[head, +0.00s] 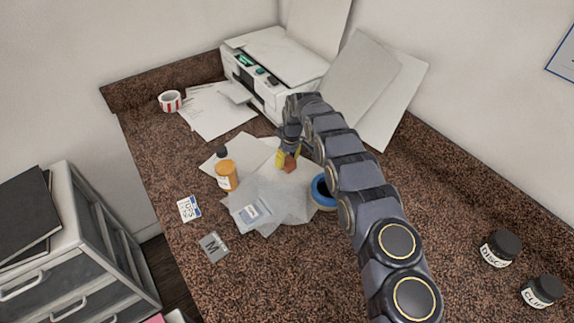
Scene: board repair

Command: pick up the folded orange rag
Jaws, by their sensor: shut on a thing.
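My gripper (289,150) is over the middle of the counter, above the spread of pale sheets. It is shut on a small orange-brown piece, the folded orange rag (290,164), which shows just below the fingertips. A yellow patch (280,158) shows beside it at the fingers; I cannot tell what it belongs to. The view is too small to tell whether the rag touches the sheets or hangs clear of them. My arm hides part of the counter to the right.
Pale sheets (265,190) lie under my gripper. An orange bottle (226,175) stands to the left, a blue tape roll (322,192) to the right beside my arm. A white printer (268,70) stands behind. Two dark jars (500,247) stand at right. The front counter is mostly clear.

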